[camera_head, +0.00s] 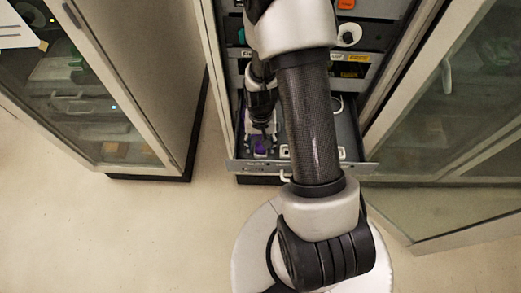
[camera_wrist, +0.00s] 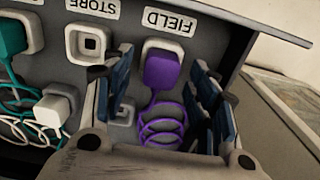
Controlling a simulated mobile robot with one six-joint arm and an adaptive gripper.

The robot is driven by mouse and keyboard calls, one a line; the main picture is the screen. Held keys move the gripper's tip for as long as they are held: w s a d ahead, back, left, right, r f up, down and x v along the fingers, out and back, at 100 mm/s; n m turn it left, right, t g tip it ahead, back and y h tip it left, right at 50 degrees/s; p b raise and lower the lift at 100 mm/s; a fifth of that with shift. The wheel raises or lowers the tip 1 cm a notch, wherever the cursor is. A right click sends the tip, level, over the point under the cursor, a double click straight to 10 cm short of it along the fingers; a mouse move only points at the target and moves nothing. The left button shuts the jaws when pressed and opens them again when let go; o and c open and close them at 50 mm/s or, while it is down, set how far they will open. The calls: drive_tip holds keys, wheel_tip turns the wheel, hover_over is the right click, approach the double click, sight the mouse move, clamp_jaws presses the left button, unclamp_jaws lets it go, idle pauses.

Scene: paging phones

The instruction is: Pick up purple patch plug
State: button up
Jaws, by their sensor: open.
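The purple patch plug (camera_wrist: 162,70) sits at the socket under the FIELD label (camera_wrist: 168,23) in the wrist view, with a coiled purple cord (camera_wrist: 162,124) trailing from it. My gripper (camera_wrist: 158,88) is open, with one finger on each side of the plug. I cannot tell whether either finger touches it. In the head view the purple plug (camera_head: 261,146) shows small in the open drawer, below my gripper (camera_head: 262,128). My own arm hides part of the drawer there.
An empty square socket (camera_wrist: 88,43) under the STORE label is left of the plug. A teal plug (camera_wrist: 12,38) and a white plug (camera_wrist: 52,110) with cords lie further left. The drawer's front edge (camera_head: 250,166) and cabinet sides bound the space; open floor (camera_head: 140,225) lies in front.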

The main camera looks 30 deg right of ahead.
drive_tip(key=shift+f, duration=0.3)
drive_tip(key=shift+r, duration=0.1)
drive_tip(key=c, duration=1.2)
drive_tip(key=shift+o, duration=0.2)
drive_tip(key=shift+r, duration=0.1)
